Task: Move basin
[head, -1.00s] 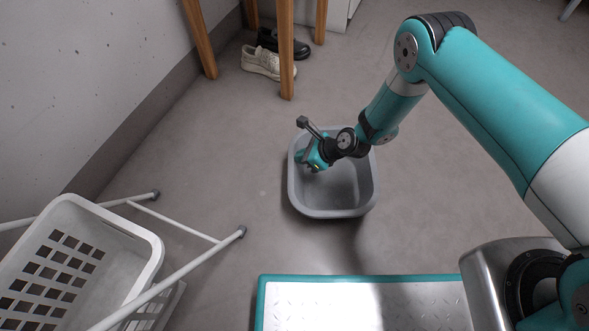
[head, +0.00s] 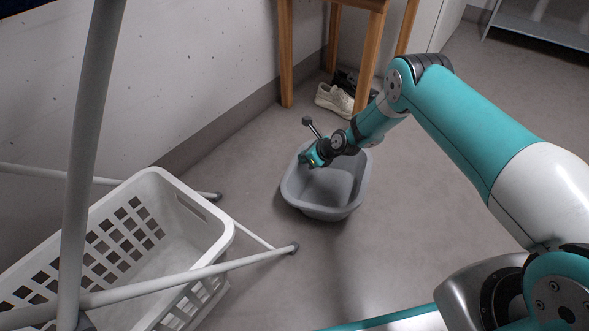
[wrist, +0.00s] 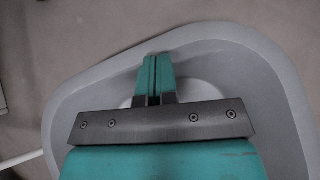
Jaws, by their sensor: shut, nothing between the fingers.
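The grey basin (head: 335,208) is in the middle of the head view, to the right of the white laundry basket. My gripper (head: 312,158) is at the basin's upper left rim. In the wrist view my gripper's teal fingers (wrist: 153,74) are together and overlap the basin's far rim (wrist: 205,32). I see nothing between the fingers, and their contact with the rim is not clear. A shadow lies under the basin; whether it is clear of the floor I cannot tell.
A white laundry basket (head: 180,215) stands at the left among white rack legs (head: 200,276). A wooden stool (head: 368,55) and shoes (head: 335,100) are beyond the basin near the wall. Open floor (head: 430,190) lies to the right.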

